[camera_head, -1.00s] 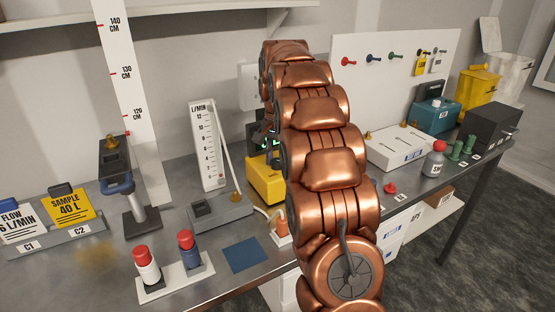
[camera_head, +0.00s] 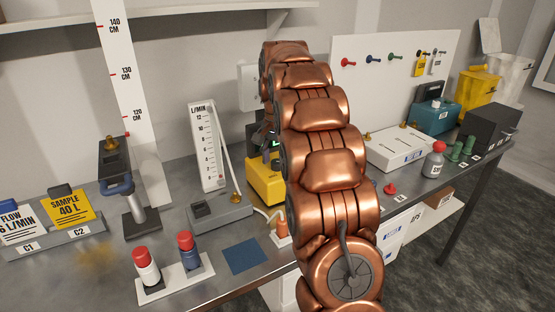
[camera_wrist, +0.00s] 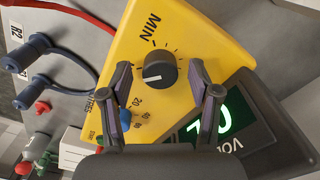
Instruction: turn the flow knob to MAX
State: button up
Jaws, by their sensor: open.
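The flow knob (camera_wrist: 160,71) is black and round with a white pointer line, on the yellow face of a unit (camera_wrist: 185,30) in the wrist view. The pointer lies toward the left of the picture. "MIN" is printed above the knob; I cannot read a MAX label. My gripper (camera_wrist: 160,74) is open, with one finger on each side of the knob. I see gaps between fingers and knob, but cannot judge the depth. In the head view the yellow unit (camera_head: 265,182) is partly behind my copper arm, and the knob is hidden.
A lit green display (camera_wrist: 238,115) and a blue knob (camera_wrist: 125,119) are close to the fingers. Dark cable plugs (camera_wrist: 30,48) are at the left. In the head view, a flow meter (camera_head: 207,150) stands left of the unit. A blue mat (camera_head: 245,256) lies in front.

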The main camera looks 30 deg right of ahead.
aim_at(277, 161)
jog(key=shift+r, duration=0.1)
jog(key=shift+r, duration=3.6)
